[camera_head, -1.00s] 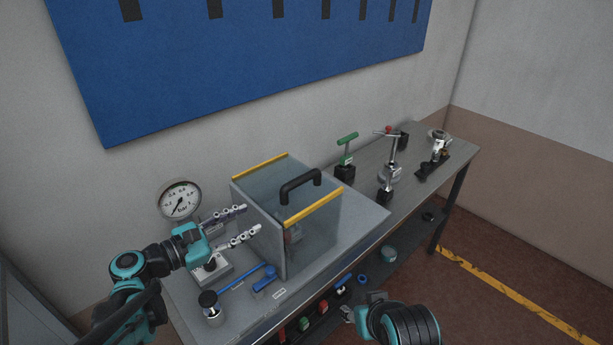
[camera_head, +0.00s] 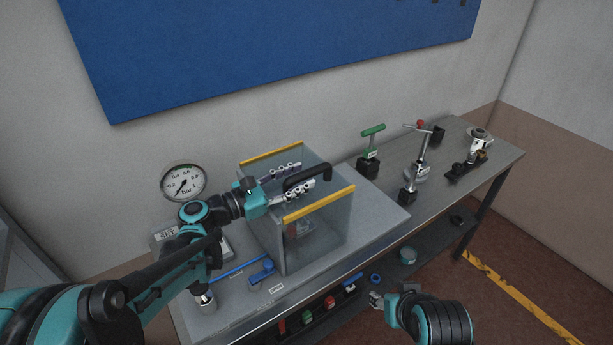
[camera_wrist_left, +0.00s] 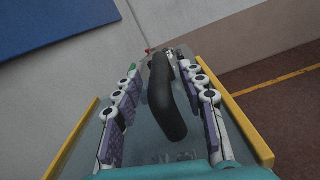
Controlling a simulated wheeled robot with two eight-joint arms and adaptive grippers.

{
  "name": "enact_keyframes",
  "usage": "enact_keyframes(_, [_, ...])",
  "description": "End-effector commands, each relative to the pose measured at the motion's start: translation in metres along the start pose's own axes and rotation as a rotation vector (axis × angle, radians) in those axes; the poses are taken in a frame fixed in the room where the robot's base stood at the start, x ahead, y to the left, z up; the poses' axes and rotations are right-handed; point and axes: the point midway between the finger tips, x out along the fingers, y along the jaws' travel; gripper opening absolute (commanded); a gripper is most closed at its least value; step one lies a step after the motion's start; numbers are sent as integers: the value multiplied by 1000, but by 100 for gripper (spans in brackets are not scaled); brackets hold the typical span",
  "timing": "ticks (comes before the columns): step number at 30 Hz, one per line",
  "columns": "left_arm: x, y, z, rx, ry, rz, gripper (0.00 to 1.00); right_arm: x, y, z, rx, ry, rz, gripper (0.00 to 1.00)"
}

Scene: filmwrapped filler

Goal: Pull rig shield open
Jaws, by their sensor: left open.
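The rig shield (camera_head: 318,228) is a clear box with yellow edge strips, standing on the bench. Its black handle (camera_head: 318,176) arches over the top. My left gripper (camera_head: 306,175) is open above the shield, its two fingers reaching to the handle. In the left wrist view the handle (camera_wrist_left: 166,98) lies between the two spread fingers (camera_wrist_left: 163,95), with gaps visible on both sides. My right gripper (camera_head: 376,298) is low at the bench's front edge; its fingers are small and partly hidden, so its opening is unclear.
A pressure gauge (camera_head: 184,183) stands at the back left. A blue-handled valve (camera_head: 262,271) is in front of the shield. A green-handled valve (camera_head: 371,150) and metal fittings (camera_head: 421,160) stand to the right. A lower shelf (camera_head: 330,306) holds coloured parts.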

Motion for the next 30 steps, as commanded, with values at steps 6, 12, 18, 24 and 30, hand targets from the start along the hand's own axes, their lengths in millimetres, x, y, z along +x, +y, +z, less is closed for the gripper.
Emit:
enact_keyframes(6, [22,0,0,0,0,0,41,4,0,3,0,0,0,45])
enact_keyframes(12, [24,0,0,0,1,1,41,4,0,2,0,0,0,45])
enact_keyframes(18, [24,0,0,0,1,1,12,4,0,2,0,0,0,45])
enact_keyframes(24, [24,0,0,0,1,1,0,4,0,2,0,0,0,45])
enact_keyframes(30, [34,0,0,0,0,-2,0,4,0,3,0,0,0,45])
